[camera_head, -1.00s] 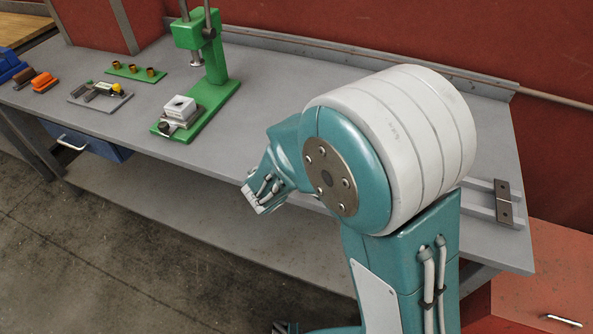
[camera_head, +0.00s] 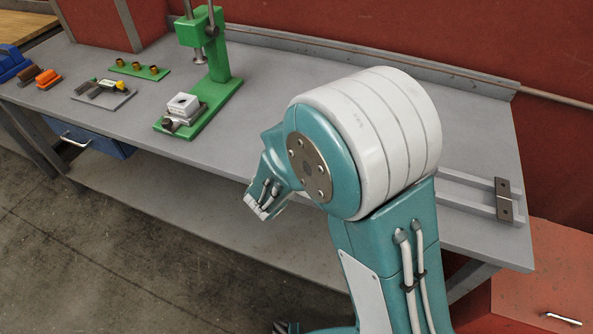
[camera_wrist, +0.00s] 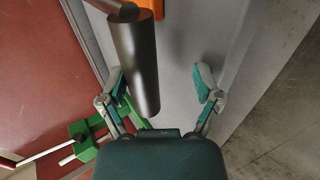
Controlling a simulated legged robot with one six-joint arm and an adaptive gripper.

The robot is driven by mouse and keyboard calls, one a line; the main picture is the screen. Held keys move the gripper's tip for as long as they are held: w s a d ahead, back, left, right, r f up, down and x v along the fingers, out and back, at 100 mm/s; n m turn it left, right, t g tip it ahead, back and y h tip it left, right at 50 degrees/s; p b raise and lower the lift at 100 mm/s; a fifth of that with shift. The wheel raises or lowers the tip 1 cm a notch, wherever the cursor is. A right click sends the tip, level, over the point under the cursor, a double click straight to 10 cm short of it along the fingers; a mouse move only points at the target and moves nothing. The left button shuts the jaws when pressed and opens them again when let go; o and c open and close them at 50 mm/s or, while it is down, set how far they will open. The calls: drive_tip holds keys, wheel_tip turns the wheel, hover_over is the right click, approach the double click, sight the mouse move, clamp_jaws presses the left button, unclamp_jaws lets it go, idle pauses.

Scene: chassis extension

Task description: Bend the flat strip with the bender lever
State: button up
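In the head view, a small grey bench fixture (camera_head: 104,94) with a yellow-tipped bar lies on the bench at left. It may be the bender, but I cannot make out a flat strip in it. In the wrist view, a dark cylindrical handle (camera_wrist: 134,62) on a thin rod is close to the camera; I cannot tell if it is the bender lever. My gripper (camera_wrist: 160,82) is open, its fingers wide apart. The handle shows in the left part of the gap, beside the left finger; I see no grip on it. The head view does not clearly show my fingertips.
A green press (camera_head: 215,75) holding a white block (camera_head: 183,105) stands mid-bench. Behind the fixture is a green strip with brass cups (camera_head: 138,70); to its left are an orange piece (camera_head: 47,81) and blue bins (camera_head: 12,65). A railed fixture (camera_head: 504,200) is at right.

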drive_tip(key=shift+r, duration=0.1)
idle(0.4)
drive_tip(key=shift+s+a+r, duration=0.1)
drive_tip(key=shift+a+r, duration=0.05)
drive_tip(key=v, duration=1.1)
drive_tip(key=shift+s, duration=0.25)
drive_tip(key=shift+a, duration=0.1)
